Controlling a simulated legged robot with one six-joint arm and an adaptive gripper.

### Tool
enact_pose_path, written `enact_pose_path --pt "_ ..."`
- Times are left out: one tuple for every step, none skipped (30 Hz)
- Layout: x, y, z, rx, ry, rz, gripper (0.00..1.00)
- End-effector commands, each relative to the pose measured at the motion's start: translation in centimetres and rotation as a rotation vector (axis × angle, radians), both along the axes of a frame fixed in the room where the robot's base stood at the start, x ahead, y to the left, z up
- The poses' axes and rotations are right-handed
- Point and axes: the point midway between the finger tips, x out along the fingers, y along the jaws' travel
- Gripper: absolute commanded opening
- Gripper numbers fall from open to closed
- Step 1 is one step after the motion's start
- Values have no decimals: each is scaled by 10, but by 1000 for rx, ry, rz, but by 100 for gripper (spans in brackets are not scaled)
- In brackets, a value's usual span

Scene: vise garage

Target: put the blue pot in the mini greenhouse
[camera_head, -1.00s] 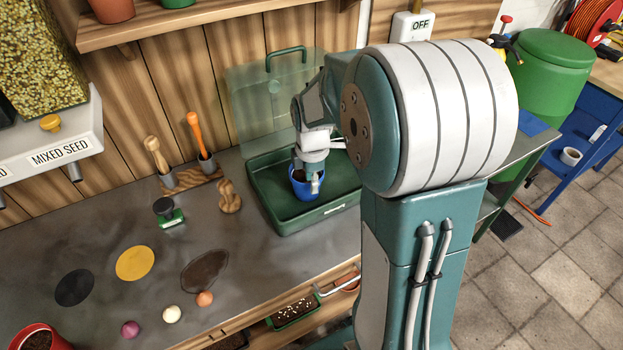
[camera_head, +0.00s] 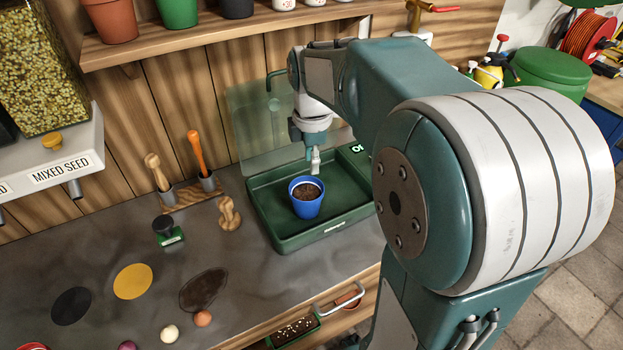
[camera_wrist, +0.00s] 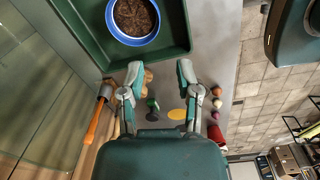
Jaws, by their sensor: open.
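The blue pot (camera_head: 306,200), filled with dark soil, stands upright inside the green tray of the mini greenhouse (camera_head: 290,243). The greenhouse's clear lid (camera_head: 252,118) is raised at the back. My gripper (camera_head: 313,160) is open and empty, above and behind the pot and apart from it. In the wrist view the pot (camera_wrist: 133,40) lies beyond my open fingers (camera_wrist: 157,75), with nothing between them.
A tool holder with wooden and orange-handled tools (camera_head: 190,190), a wooden piece (camera_head: 229,212) and a green-based stamp (camera_head: 167,231) stand left of the greenhouse. A shelf with pots (camera_head: 200,36) runs above. The bench's front left holds round patches and small balls.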

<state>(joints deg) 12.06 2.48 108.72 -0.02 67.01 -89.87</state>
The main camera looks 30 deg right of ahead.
Motion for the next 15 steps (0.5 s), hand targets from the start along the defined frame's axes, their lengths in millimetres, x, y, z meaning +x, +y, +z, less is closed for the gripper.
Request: enact_pose_path --pt "-6 4 5 -1 -16 -34 43" --pt "-10 8 8 -2 -30 -67 43" --pt "-18 13 13 -2 -51 -124 43" --pt "-25 17 16 0 -69 -174 43" --pt "-32 22 20 3 -91 -228 43" --pt "-42 28 24 11 -118 -307 43" --pt "-49 33 27 17 -139 -365 43" --pt "-57 37 29 26 -159 -421 43" --pt "-67 43 31 40 -186 -499 43" --pt "-75 47 33 52 -206 -556 43" --pt "-82 51 34 66 -224 -613 43" --pt "-92 55 35 87 -249 -689 43" --pt "-100 59 35 104 -266 -746 43" --pt "-107 62 35 123 -284 -803 43" --pt "-117 66 34 150 -306 -878 43"
